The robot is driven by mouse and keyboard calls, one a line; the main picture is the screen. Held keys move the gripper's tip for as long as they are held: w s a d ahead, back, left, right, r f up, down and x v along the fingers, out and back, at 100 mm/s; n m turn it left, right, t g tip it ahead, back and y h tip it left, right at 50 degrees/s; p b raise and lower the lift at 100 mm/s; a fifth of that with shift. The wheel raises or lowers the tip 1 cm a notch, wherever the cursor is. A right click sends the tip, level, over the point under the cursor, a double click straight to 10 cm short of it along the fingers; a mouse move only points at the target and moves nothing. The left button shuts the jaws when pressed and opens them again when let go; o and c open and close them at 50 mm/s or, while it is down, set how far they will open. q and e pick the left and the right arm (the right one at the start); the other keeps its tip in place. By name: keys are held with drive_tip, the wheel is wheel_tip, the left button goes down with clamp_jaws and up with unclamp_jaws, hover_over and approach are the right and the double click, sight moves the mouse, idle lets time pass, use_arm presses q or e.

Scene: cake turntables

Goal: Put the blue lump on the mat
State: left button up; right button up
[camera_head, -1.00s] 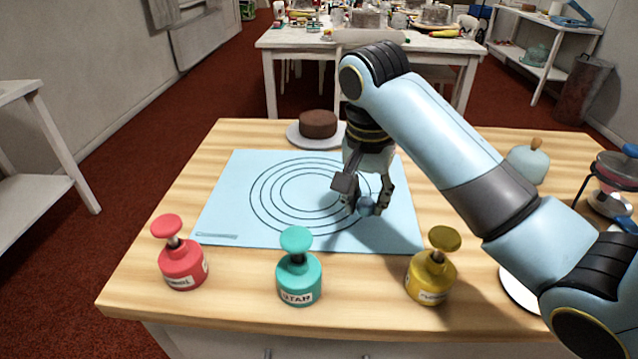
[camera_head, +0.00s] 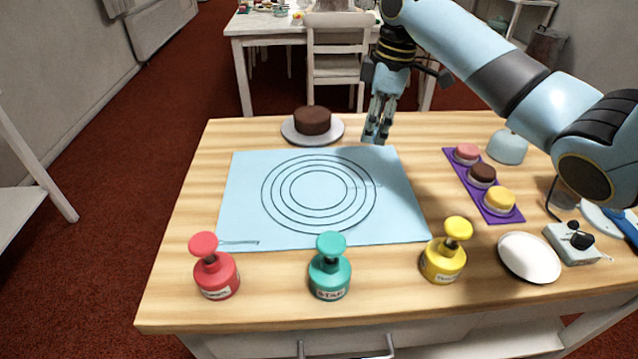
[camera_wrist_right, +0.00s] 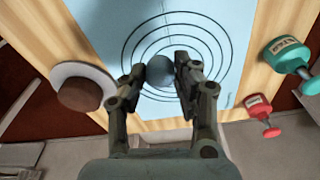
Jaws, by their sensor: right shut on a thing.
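The light blue mat (camera_head: 245,185) with dark rings lies flat on the wooden table. My right gripper (camera_head: 374,138) is beyond the mat's far right edge, fingers pointing down. In the right wrist view, my right gripper (camera_wrist_right: 170,72) is shut on the blue lump (camera_wrist_right: 158,72), which sits between the fingertips with the mat's rings (camera_wrist_right: 205,40) behind it. In the head view I cannot make out the lump at the fingers. My left gripper is not in view.
A chocolate cake (camera_head: 312,120) on a plate (camera_head: 291,133) stands behind the mat. Red (camera_head: 216,272), teal (camera_head: 330,272) and yellow (camera_head: 444,258) stampers line the front. A purple tray (camera_head: 470,186) with small cakes and a white plate (camera_head: 529,256) are on the right. The mat looks clear.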

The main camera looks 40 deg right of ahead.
hover_over(318, 199)
drive_tip(key=f, duration=0.6)
drive_tip(key=shift+s+d+f, duration=0.1)
drive_tip(key=shift+d+f, duration=0.15)
drive_tip(key=shift+f, duration=2.15)
drive_tip(key=o, duration=0.9)
drive_tip(key=shift+f, duration=0.1)
drive_tip(key=r, duration=0.8)
drive_tip(key=s+d+r+p, duration=0.1)
drive_tip(key=r, duration=0.3)
drive_tip(key=shift+r, duration=0.1)
drive_tip(key=shift+s, duration=0.1)
